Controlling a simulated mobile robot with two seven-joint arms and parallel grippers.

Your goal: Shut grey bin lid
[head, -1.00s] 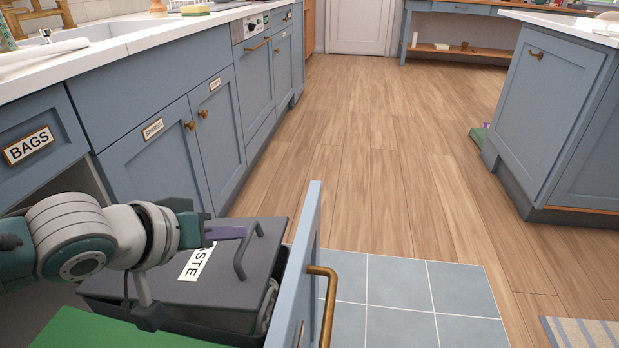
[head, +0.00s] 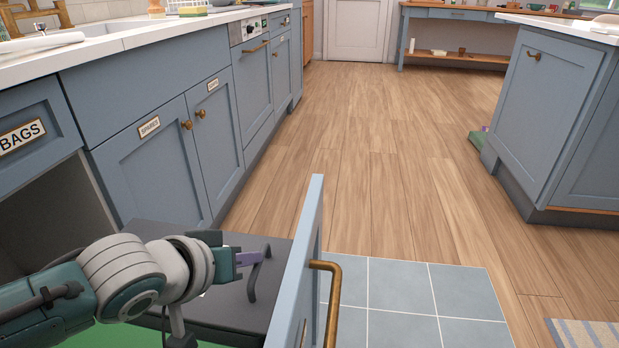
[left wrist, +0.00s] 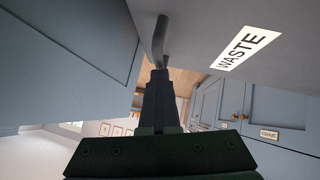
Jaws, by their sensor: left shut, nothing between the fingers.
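The grey bin lid (head: 180,238) lies low over the bin inside the pulled-out unit, close to level. I cannot tell whether its edge is fully seated. Its dark bar handle (head: 256,277) is near the front panel. My arm hides most of the lid's WASTE label. In the left wrist view the shut fingers (left wrist: 159,78) point at the handle (left wrist: 159,42), and the WASTE label (left wrist: 248,48) shows on the lid. My right gripper is out of view.
The blue pull-out front (head: 298,265) with its brass handle (head: 328,300) stands just right of the lid. A green surface (head: 110,337) lies below my arm. Blue cabinets (head: 155,165) line the left. The wooden floor ahead is clear.

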